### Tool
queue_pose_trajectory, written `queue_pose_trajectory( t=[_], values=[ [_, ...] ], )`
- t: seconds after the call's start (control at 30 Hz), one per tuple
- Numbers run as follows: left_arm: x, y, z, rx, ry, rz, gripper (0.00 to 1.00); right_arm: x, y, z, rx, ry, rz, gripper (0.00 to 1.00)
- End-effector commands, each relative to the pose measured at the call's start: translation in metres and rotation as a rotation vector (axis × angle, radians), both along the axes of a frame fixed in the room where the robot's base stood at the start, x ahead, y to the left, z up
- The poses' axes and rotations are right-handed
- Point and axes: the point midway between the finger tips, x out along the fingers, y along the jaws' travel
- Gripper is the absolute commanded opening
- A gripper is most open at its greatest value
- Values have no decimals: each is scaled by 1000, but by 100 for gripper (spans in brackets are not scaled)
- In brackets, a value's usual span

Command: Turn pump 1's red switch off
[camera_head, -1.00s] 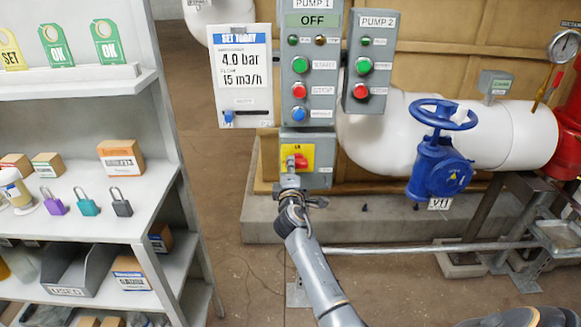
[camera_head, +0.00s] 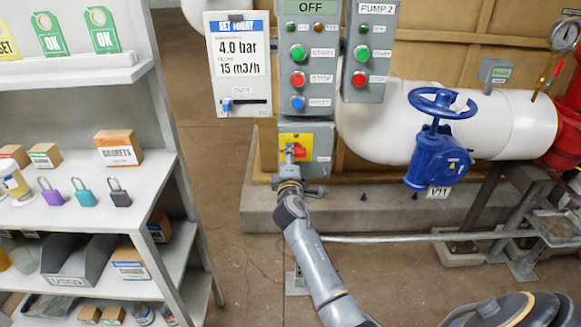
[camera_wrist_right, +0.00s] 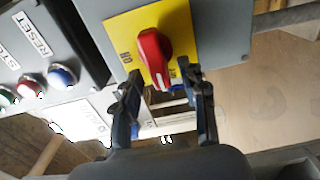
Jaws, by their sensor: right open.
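The red switch (camera_head: 299,152) sits on a yellow plate (camera_head: 310,144) on a grey box below the pump 1 panel. In the right wrist view the red knob (camera_wrist_right: 154,55) has its white-marked end pointing down, between my fingers; a label beside it is partly hidden. My right gripper (camera_head: 289,154) is in front of the switch and covers part of it. In the wrist view my right gripper (camera_wrist_right: 161,78) is open, with one finger either side of the knob's lower end; I cannot tell whether they touch it. The display (camera_head: 311,7) reads OFF. My left gripper is not in view.
The pump 1 panel (camera_head: 310,68) has several buttons above the switch. The pump 2 panel (camera_head: 369,52) and a blue valve (camera_head: 435,150) are to the right. A shelf (camera_head: 95,212) with padlocks and boxes stands left. Bare floor (camera_head: 235,262) lies between.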

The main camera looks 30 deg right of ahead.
Motion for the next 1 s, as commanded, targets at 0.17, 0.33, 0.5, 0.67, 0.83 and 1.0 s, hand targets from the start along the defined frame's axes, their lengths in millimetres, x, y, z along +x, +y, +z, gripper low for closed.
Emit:
queue_pose_trajectory(
  t=[0.17, 0.33, 0.5, 0.67, 0.83, 1.0],
  values=[
    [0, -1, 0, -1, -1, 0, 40, -26, 15, -2, 1, 2, 1, 42],
    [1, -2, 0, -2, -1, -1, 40, -58, 35, -2, 2, 3, 0, 42],
    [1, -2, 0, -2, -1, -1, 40, -83, 50, -1, 0, 1, -1, 42],
    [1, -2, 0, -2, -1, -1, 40, -95, 56, -1, 0, 2, -2, 42],
    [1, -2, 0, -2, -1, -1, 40, -97, 58, 0, -1, 0, -3, 42],
    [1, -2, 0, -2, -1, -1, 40, -97, 58, 0, -1, 0, -2, 42]
  ],
)
